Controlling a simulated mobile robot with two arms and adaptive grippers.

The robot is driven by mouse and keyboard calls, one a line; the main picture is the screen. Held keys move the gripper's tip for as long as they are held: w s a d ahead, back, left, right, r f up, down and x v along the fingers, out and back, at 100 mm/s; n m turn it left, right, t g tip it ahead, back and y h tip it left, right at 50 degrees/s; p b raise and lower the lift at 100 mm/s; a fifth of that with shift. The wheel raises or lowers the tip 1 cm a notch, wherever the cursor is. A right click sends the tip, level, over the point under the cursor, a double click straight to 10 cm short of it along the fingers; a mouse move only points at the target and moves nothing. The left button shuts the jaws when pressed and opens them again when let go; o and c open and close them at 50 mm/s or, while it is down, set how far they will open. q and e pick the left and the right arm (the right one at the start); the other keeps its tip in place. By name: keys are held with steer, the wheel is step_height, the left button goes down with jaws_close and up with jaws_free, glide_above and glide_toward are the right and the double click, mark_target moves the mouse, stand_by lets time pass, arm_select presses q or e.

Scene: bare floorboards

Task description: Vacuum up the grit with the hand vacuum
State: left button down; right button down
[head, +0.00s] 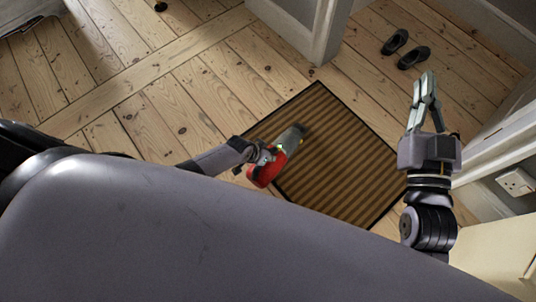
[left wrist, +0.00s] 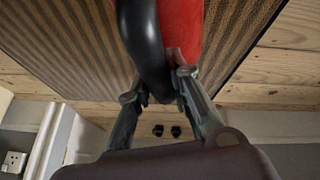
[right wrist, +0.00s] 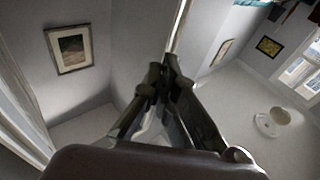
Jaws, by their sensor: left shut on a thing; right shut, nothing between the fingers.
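The hand vacuum (head: 266,172) has a red body and a grey nozzle. In the head view its nozzle points up and right over the striped brown mat (head: 345,165). My left gripper (head: 262,154) is shut on the hand vacuum; the left wrist view shows its fingers at the black handle (left wrist: 142,45) beside the red body. I cannot tell whether the nozzle touches the mat. I cannot make out any grit clearly. My right gripper (head: 427,84) is shut and empty, raised at the right of the mat; its closed fingers also show in the right wrist view (right wrist: 164,75).
Two dark shoes (head: 404,49) stand on the boards beyond the mat. A white door frame (head: 315,40) is behind the mat, and a wall with a socket (head: 516,182) is at the right.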

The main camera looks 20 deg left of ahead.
arm_select(q)
steer(key=shift+w+r+p, duration=0.15)
steer(key=shift+r+p, duration=0.35)
steer(key=shift+r, duration=0.2)
steer(key=shift+r+p, duration=1.45)
steer(key=shift+r, duration=0.25)
arm_select(e)
steer(key=s+d+f+g+h, duration=0.1)
steer(key=s+d+f+g, duration=0.1)
steer(key=s+f+g, duration=0.2)
steer(key=s+d+f+g+h, duration=0.2)
steer(key=s+f+g, duration=0.3)
steer(key=f, duration=0.8)
steer(key=shift+s+d+m+g+h, duration=0.3)
steer(key=shift+d+g, duration=0.1)
steer(key=shift+g, duration=1)
steer(key=shift+f, duration=0.1)
